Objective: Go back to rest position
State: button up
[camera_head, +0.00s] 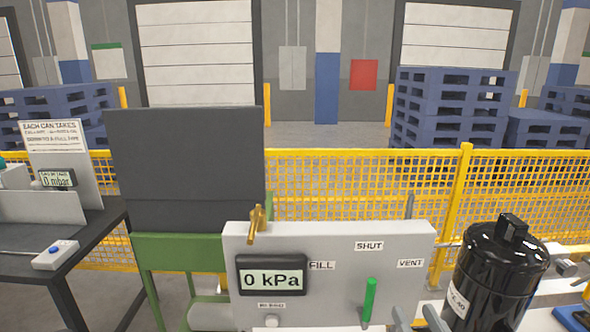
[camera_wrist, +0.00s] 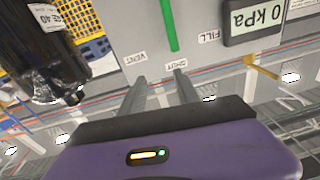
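My gripper (camera_head: 414,311) shows at the bottom edge of the head view as two grey fingers in front of the grey panel (camera_head: 330,240). In the wrist view my gripper (camera_wrist: 160,78) has its two fingers apart with nothing between them. The panel has a display (camera_head: 271,280) reading 0 kPa and labels FILL, SHUT and VENT. A green handle (camera_head: 369,300) stands to the left of my fingers in the head view; it also shows in the wrist view (camera_wrist: 168,25). The gripper appears clear of the handle.
A brass-coloured lever (camera_head: 257,222) tops the panel. A dark board (camera_head: 185,155) is behind it. A bench (camera_head: 100,225) with a 0 mbar display is at left. A yellow fence (camera_head: 350,190) runs behind.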

jog(key=s+f+g, duration=0.1)
jog(key=s+f, duration=0.3)
jog(key=s, duration=0.7)
jog(key=s+f+g, duration=0.1)
jog(key=s+f, duration=0.4)
jog(key=s, duration=0.6)
jog(key=s+f+g+h, duration=0.1)
jog(key=s+f, duration=0.4)
jog(key=s, duration=0.6)
jog(key=shift+d+g, duration=0.4)
jog(key=shift+g, duration=0.1)
jog(key=shift+s, duration=0.1)
